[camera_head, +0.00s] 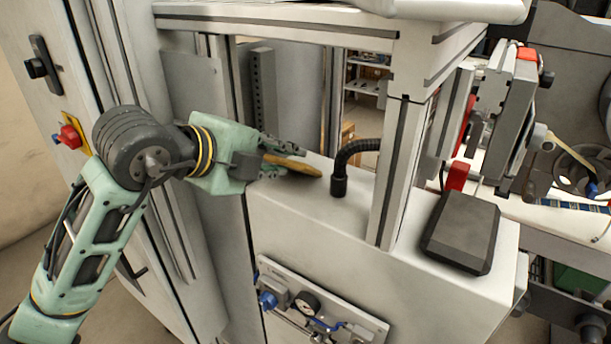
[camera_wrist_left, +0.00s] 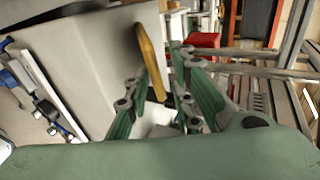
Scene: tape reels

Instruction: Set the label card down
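The label card, a thin ochre-yellow plate (camera_head: 293,165), is at the tips of my left gripper (camera_head: 283,157), just over or on the top of the pale machine housing (camera_head: 345,222). Contact with that top is not clear. In the left wrist view the card (camera_wrist_left: 151,62) shows nearly edge-on between the two green fingers of the left gripper (camera_wrist_left: 161,72), close to the left-hand finger. A gap shows between the card and the right-hand finger, so the gripper looks open around it. My right gripper is not in view.
A black flexible hose (camera_head: 345,165) rises from the housing top just right of the card. A frame post (camera_head: 397,165) and a dark box (camera_head: 462,232) stand farther right. A red knob (camera_head: 69,135) is on the cabinet at left. A gauge panel (camera_head: 318,308) is on the housing front.

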